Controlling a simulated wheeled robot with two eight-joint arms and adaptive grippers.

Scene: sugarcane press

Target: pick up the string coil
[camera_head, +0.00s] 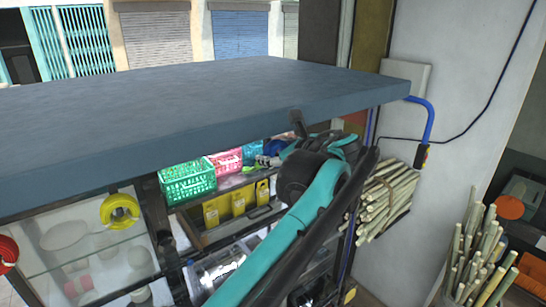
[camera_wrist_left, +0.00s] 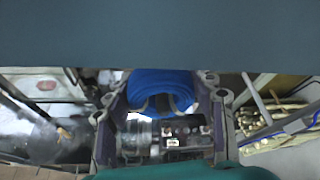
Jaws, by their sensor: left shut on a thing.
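A blue string coil (camera_wrist_left: 160,82) sits between the fingers of my left gripper (camera_wrist_left: 165,98) in the left wrist view. The fingers stand on both sides of it and are shut on it. Its upper part is cut off by the underside of the blue-grey counter. In the head view my left arm reaches up from the bottom to just under the counter edge, with my left gripper (camera_head: 304,138) seen from behind. A bit of blue (camera_head: 273,146) shows left of it; I cannot tell if it is the coil. My right gripper is not in view.
The blue-grey counter top (camera_head: 200,100) hangs close above the gripper. Below are shelves with a green basket (camera_head: 188,183), a pink basket (camera_head: 226,162) and yellow boxes (camera_head: 238,203). A yellow coil (camera_head: 107,212) hangs at left. A sugarcane bundle (camera_head: 385,200) is close at right.

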